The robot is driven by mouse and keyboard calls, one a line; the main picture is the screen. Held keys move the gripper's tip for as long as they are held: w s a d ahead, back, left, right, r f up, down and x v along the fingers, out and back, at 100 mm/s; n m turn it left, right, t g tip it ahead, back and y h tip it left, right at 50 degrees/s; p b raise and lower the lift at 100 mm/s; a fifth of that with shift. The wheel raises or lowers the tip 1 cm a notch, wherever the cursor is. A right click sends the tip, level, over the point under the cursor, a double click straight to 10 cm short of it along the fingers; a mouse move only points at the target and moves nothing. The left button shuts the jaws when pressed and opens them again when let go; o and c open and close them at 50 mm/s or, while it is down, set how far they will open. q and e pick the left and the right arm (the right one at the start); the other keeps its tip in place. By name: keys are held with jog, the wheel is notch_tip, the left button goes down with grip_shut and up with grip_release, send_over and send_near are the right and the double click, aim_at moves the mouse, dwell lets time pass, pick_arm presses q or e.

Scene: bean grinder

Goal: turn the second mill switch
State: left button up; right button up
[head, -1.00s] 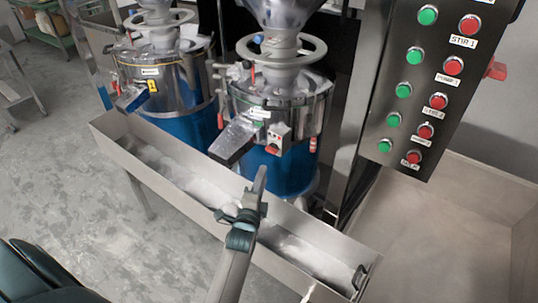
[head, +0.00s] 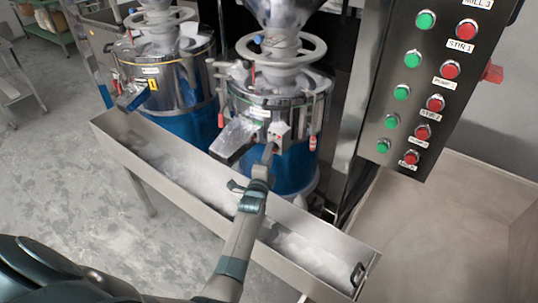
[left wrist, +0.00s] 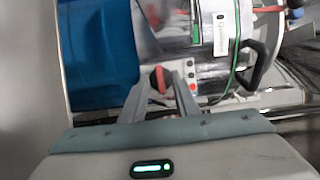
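The second mill (head: 262,107) is the right one, with a steel drum over a blue base. Its small switch box (head: 279,130) is on the front of the drum. In the left wrist view the box's red switch knob (left wrist: 159,77) shows beside a pale panel with small buttons (left wrist: 190,75). My left gripper (head: 268,151) is right in front of the switch box and covers the knob in the head view. In the left wrist view its fingers (left wrist: 164,92) are apart, with the knob between or just beyond their tips. I cannot tell whether they touch it. My right gripper is out of view.
The first mill (head: 168,75) stands to the left. A long steel trough (head: 130,160) with white powder runs below both mills, under my left arm. The metal spout (head: 234,138) is close left of the gripper. A button panel (head: 420,90) hangs at the right.

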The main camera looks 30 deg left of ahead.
pick_arm(q)
grip_shut()
